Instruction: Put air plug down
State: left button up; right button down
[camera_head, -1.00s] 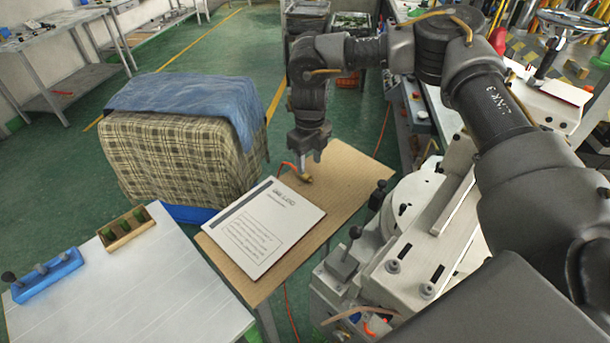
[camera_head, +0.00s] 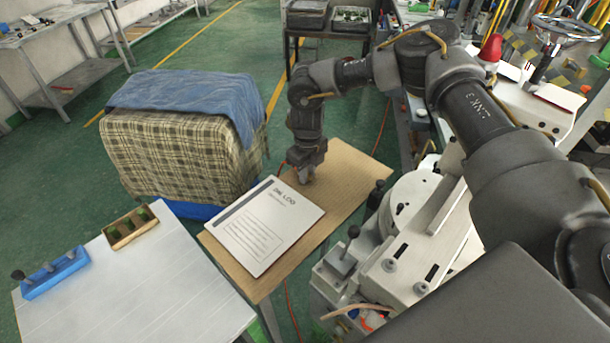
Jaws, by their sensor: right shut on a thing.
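My right gripper (camera_head: 305,178) points down at the cardboard-brown table top (camera_head: 345,165), just beyond the upper right corner of the white log book (camera_head: 265,225). It is shut on the air plug, which is mostly hidden by the fingers at this moment. The plug's thin red hose (camera_head: 282,164) shows beside the gripper on its left. The fingertips are at or very close to the table surface; I cannot tell whether the plug touches it. My left gripper is not in view.
A grey machine (camera_head: 400,250) with knobs stands right of the table. A bin under a checked cloth (camera_head: 170,150) stands to the left. A white table (camera_head: 140,285) at lower left holds a blue rack (camera_head: 55,275) and a wooden box (camera_head: 130,228). The brown table's right part is clear.

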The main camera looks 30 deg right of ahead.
jog(key=shift+r, duration=0.15)
jog(key=shift+r+b, duration=0.55)
jog(key=shift+b, duration=0.15)
jog(key=w+a+r+b, duration=0.4)
jog(key=w+a+r, duration=0.3)
jog(key=a+r, duration=0.4)
jog(key=shift+a+r, duration=0.35)
jog(key=shift+a, duration=0.3)
jog(key=shift+s, duration=0.1)
